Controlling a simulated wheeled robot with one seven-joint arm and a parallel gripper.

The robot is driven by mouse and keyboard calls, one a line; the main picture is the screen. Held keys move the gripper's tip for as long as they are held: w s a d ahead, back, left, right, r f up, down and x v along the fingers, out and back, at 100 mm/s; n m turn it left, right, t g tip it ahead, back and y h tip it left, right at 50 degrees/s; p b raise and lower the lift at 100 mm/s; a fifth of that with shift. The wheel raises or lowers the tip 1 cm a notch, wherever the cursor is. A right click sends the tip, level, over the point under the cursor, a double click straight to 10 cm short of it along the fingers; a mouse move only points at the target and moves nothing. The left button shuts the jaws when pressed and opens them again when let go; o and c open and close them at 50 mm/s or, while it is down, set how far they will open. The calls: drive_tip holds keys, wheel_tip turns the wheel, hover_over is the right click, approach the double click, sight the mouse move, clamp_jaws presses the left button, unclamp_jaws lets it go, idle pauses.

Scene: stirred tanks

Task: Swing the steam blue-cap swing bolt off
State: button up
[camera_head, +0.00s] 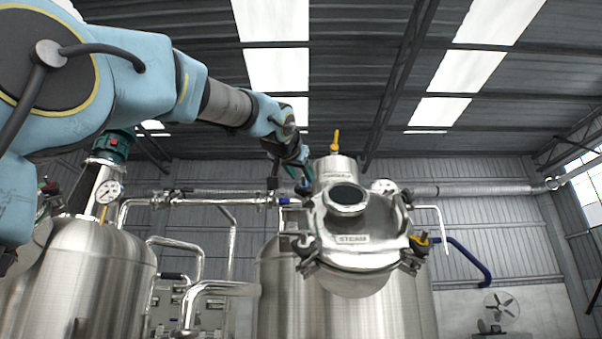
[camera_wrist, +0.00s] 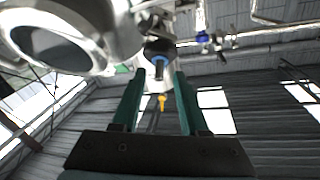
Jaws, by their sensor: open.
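The blue-cap swing bolt (camera_wrist: 158,56) shows in the wrist view as a dark knob with a blue ring. It is at the rim of the steam tank's round metal lid (camera_head: 352,258), which carries a STEAM label. My gripper (camera_wrist: 159,76) is open, its two green fingers either side of the bolt's line. The knob appears between or just beyond the fingertips; I cannot tell the exact depth. No grip on it shows. In the head view my gripper (camera_head: 303,182) is at the lid's upper left, largely hiding the blue cap.
A sight glass (camera_head: 347,197) juts from the lid. Pipes (camera_head: 225,199) run behind. Another tank (camera_head: 92,262) stands at left.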

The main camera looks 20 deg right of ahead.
drive_tip(key=shift+x, duration=0.95)
clamp_jaws()
idle(0.8)
